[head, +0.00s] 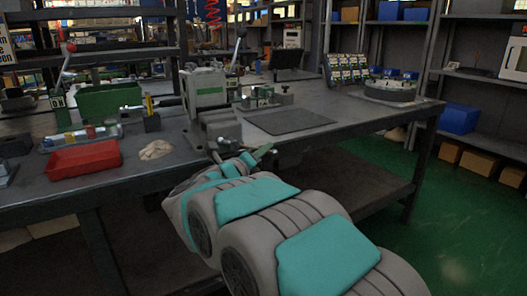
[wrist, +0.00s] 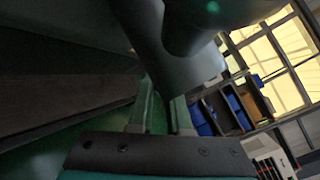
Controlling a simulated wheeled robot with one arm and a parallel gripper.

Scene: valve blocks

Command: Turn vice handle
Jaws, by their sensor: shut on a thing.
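The grey vice (head: 218,126) sits at the front edge of the workbench in the head view. My gripper (head: 245,156) is at its front, just off the bench edge, partly hidden by my own arm. In the wrist view my two green fingers (wrist: 163,92) reach up to a dark, rounded metal part (wrist: 180,70), which looks like the vice handle or its screw end. My gripper is shut on the vice handle. The handle's full length and angle cannot be made out.
A red tray (head: 84,159), a beige cloth (head: 156,150) and a green bin (head: 108,101) are left of the vice. A dark mat (head: 288,121) lies to its right. Below the workbench (head: 345,118) is a lower shelf. Green floor is open at right.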

